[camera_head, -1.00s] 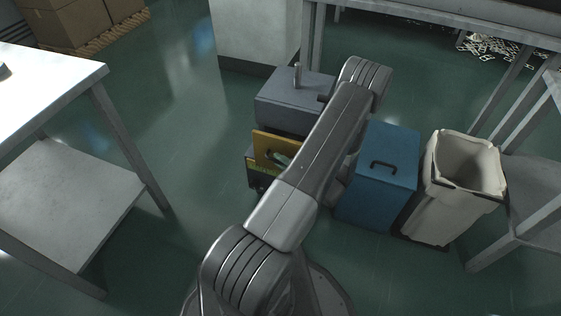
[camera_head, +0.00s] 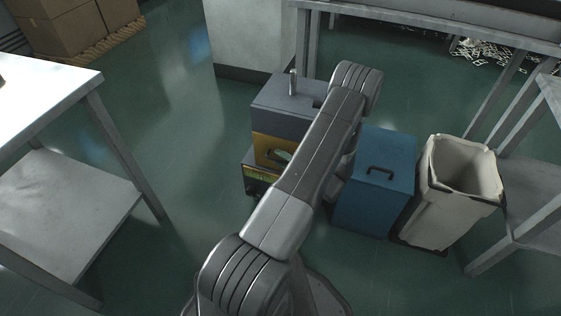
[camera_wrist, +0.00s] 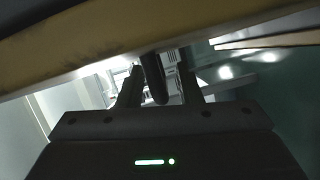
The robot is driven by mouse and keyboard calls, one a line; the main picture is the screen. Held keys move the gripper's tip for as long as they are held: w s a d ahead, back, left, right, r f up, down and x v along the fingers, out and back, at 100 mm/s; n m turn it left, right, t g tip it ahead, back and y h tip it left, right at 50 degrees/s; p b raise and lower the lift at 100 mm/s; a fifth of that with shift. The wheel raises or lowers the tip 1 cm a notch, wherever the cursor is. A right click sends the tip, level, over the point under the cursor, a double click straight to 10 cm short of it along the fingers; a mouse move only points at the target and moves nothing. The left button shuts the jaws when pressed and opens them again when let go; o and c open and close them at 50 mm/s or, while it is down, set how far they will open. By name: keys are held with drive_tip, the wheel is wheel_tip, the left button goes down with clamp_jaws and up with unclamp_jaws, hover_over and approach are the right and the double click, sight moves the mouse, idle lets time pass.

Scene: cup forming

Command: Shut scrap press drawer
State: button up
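The scrap press (camera_head: 287,101) is a dark grey box with an upright lever on top, standing on the floor in the head view. Its drawer has a yellow front (camera_head: 264,147), which now sits close against the grey body with no clear gap. A small greenish handle or slot shows on that front, partly behind my arm. In the wrist view the yellow panel (camera_wrist: 101,53) crosses the top, very near the camera. My gripper (camera_wrist: 160,84) has its fingers apart, with a dark bar between them that does not fill the space. The head view hides my gripper behind my arm.
A blue bin (camera_head: 378,182) with a black handle and an open cream waste bin (camera_head: 447,217) stand right of my arm. A white table (camera_head: 48,93) with a lower shelf is at left. The green floor (camera_head: 190,150) between table and press is clear.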

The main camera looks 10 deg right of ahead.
drive_tip(key=p+v, duration=0.2)
drive_tip(key=v, duration=1.1)
drive_tip(key=shift+s+p, duration=0.4)
drive_tip(key=b+x, duration=0.3)
drive_tip(key=x, duration=1.1)
drive_tip(key=s, duration=0.1)
drive_tip(key=s+a, duration=0.1)
drive_tip(key=shift+s+a, duration=0.1)
drive_tip(key=shift+s, duration=0.2)
